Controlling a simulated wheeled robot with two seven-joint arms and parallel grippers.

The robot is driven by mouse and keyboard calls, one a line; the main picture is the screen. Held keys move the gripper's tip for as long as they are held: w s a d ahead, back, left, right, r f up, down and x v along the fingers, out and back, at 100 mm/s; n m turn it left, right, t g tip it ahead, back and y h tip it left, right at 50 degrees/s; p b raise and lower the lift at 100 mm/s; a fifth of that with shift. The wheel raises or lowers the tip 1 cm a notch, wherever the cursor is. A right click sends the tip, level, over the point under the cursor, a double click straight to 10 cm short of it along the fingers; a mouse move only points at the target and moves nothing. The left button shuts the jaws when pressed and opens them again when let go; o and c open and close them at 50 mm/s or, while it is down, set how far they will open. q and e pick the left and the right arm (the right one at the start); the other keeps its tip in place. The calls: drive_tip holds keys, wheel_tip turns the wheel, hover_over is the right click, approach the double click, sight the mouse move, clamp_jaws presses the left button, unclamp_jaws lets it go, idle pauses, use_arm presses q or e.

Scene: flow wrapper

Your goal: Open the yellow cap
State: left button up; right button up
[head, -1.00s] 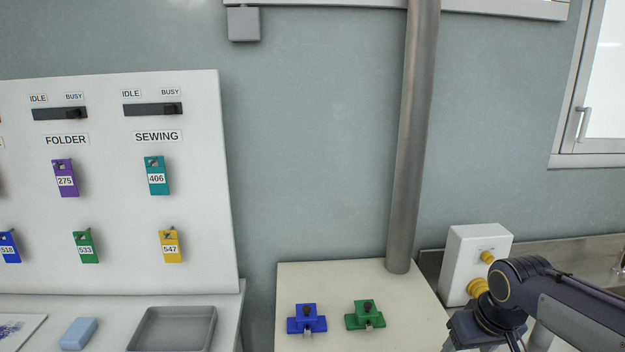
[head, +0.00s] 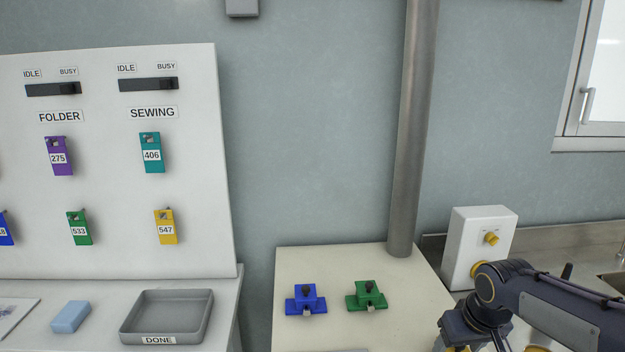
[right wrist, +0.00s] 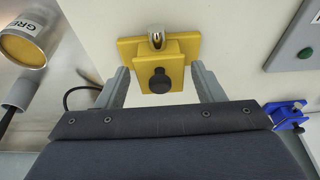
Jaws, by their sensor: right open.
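The yellow cap (right wrist: 148,50) is a stepped block with a black knob (right wrist: 160,81) on its near face and a rounded metal pin at its back, seen in the right wrist view. My right gripper (right wrist: 160,72) is open, with one finger on each side of the block. Gaps show between the fingers and the block, so it is not gripped. In the head view I cannot make out the yellow block, and the right fingertips are out of sight at the bottom. My left gripper is not in view.
A blue block (head: 306,300) and a green block (head: 367,296) with black knobs sit on the cream table (head: 335,262). A white box (head: 478,240) with a yellow knob stands behind my right arm. A grey pipe (head: 408,150) rises at the table's back.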

drive_tip(key=c, duration=0.5)
drive_tip(key=shift+r, duration=0.15)
